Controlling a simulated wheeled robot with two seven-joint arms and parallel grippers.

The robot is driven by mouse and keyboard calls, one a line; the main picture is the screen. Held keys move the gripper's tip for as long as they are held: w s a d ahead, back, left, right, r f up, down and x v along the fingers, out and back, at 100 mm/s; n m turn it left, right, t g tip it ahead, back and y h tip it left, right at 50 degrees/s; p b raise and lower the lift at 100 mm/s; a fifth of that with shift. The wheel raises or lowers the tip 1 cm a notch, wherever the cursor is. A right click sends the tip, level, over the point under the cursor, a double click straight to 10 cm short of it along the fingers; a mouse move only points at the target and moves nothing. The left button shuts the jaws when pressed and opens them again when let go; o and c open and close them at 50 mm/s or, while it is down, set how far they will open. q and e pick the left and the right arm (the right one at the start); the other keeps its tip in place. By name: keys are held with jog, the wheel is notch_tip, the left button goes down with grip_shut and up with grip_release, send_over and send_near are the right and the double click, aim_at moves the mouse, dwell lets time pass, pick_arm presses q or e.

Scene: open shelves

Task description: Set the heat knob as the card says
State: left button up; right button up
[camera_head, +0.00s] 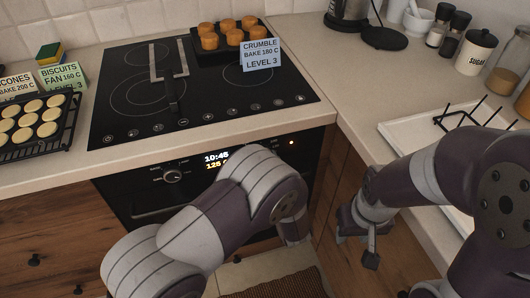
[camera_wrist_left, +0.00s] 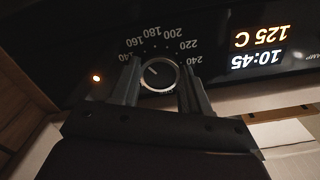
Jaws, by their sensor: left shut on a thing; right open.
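The heat knob (camera_wrist_left: 157,80) shows in the left wrist view between the fingers of my left gripper (camera_wrist_left: 160,66), which is shut on it. The dial is seen upside down, with numbers from 140 to 240. A light mark on the knob points to the picture's upper left. The oven display (camera_wrist_left: 262,48) reads 10:45 and 125 C. In the head view my left arm hides this knob. The crumble card (camera_head: 260,53) reads bake 180 C, level 3. My right gripper (camera_head: 371,256) is open and empty before the right-hand cupboards.
The biscuits card (camera_head: 61,76) reads fan 160 C, level 3; the scones card (camera_head: 16,85) reads bake 200 C. Another knob (camera_head: 172,176) is at the panel's left. A crumble tray (camera_head: 207,56) stands on the hob (camera_head: 130,92). A biscuit rack (camera_head: 67,122) is at left.

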pick_arm(q)
jog(key=shift+m, duration=0.4)
jog(key=o, duration=1.1)
jog(key=shift+c, duration=0.2)
jog(key=p+v, duration=0.1)
jog(key=v, duration=1.1)
jog(key=shift+s, duration=0.35)
jog(key=shift+d, duration=0.1)
